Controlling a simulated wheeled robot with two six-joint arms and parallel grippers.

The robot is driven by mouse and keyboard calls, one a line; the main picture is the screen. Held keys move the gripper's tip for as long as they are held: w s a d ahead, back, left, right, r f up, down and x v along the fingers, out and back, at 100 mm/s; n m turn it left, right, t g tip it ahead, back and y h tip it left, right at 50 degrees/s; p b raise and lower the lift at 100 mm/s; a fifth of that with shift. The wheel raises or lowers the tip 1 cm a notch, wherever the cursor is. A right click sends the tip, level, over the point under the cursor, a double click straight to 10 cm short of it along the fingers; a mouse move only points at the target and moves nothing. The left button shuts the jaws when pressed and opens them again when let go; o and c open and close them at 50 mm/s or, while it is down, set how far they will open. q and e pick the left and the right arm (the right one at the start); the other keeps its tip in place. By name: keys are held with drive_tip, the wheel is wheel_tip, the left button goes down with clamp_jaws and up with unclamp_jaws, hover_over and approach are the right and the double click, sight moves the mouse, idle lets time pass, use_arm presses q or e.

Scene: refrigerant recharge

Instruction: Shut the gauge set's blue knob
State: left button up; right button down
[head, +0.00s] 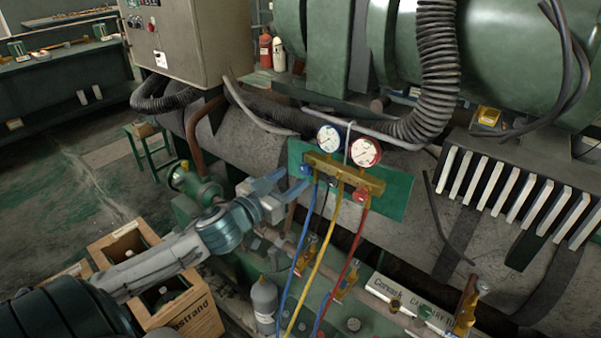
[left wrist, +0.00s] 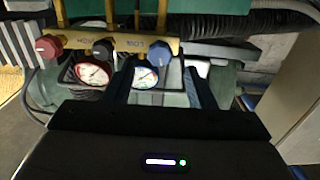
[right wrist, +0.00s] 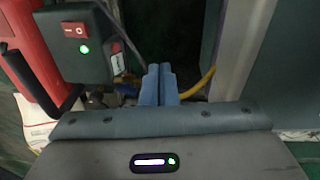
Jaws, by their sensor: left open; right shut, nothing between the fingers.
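The gauge set has a brass manifold (head: 345,175) on a green plate, with a blue-rimmed gauge (head: 329,139) and a red-rimmed gauge (head: 366,152). Its blue knob (head: 305,170) is at the manifold's left end. My left gripper (head: 295,185) is open, its fingertips close to the blue knob. In the left wrist view, which is upside down, the blue knob (left wrist: 159,54) lies just beyond and between the open fingers; contact cannot be told. My right gripper (right wrist: 158,82) is shut and empty in the right wrist view, away from the gauge set.
A red knob (head: 360,195) is on the manifold, and a black knob (left wrist: 103,48) shows between the red and blue ones. Blue, yellow and red hoses (head: 330,240) hang below. In the right wrist view, a box with a red switch (right wrist: 75,30) stands left of the fingers.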

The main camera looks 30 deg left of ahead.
sight(303, 170)
use_arm(q)
drive_tip(key=shift+w+d+p, duration=0.2)
drive_tip(key=shift+w+p, duration=0.1)
drive_tip(key=shift+w, duration=2.1)
drive_tip(key=c, duration=1)
